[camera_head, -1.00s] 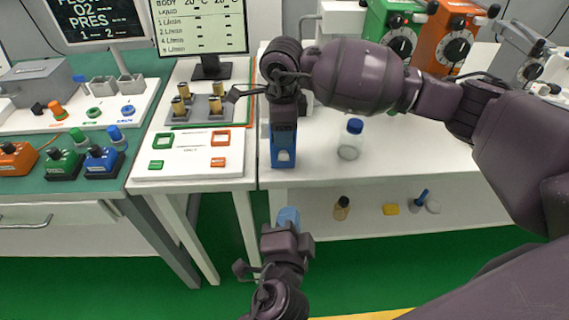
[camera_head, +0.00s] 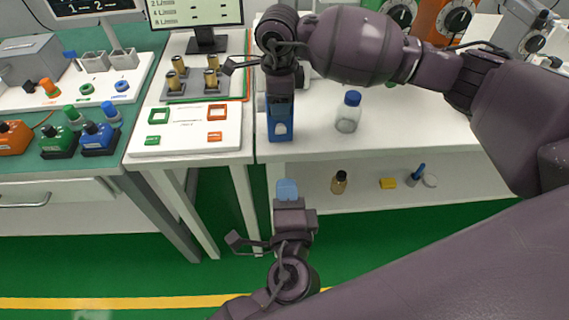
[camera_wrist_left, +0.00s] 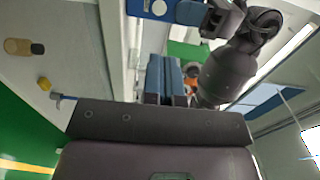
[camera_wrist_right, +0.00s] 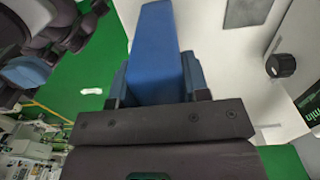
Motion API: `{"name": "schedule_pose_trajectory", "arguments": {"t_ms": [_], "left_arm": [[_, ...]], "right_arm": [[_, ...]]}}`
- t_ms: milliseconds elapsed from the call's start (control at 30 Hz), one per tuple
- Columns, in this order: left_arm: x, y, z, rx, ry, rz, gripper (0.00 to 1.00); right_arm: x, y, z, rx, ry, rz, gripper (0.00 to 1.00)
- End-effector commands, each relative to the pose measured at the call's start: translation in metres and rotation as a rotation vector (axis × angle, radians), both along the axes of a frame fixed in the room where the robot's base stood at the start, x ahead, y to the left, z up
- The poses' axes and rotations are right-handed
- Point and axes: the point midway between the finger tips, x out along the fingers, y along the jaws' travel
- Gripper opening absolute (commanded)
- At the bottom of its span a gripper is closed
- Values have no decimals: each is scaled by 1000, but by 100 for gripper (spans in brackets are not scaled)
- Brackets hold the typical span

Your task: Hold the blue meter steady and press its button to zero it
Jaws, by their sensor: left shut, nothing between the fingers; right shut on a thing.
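The blue meter (camera_head: 281,130) is at the front edge of the white table, with a pale round patch on its front. My right gripper (camera_head: 281,97) is shut on it from above. The meter fills the space between the fingers in the right wrist view (camera_wrist_right: 156,50). Whether it touches the table cannot be told. My left gripper (camera_head: 287,188) is shut and empty, its blue fingertips below the meter in the head view and apart from it.
A blue-capped bottle (camera_head: 349,112) stands right of the meter. A white panel (camera_head: 190,128) with coloured frames lies to the left. A lower shelf (camera_head: 360,200) holds a brown bottle (camera_head: 339,182) and a yellow block (camera_head: 388,184). Green floor is open below.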

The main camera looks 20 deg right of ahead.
Motion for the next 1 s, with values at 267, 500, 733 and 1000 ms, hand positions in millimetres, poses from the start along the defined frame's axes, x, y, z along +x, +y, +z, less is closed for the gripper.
{"name": "schedule_pose_trajectory", "arguments": {"t_ms": [267, 500, 733, 1000], "left_arm": [[44, -13, 2, -1, -3, 1, 0], [84, -24, 1, 0, -3, 1, 0], [113, -33, 1, 0, -2, 0, 0], [126, -36, 1, -2, 1, 0, 0]], "right_arm": [[0, 0, 1, 1, -1, 0, 7], [0, 0, 1, 1, -1, 0, 7], [0, 0, 0, 1, -1, 0, 7], [0, 0, 0, 1, -1, 0, 7]]}}
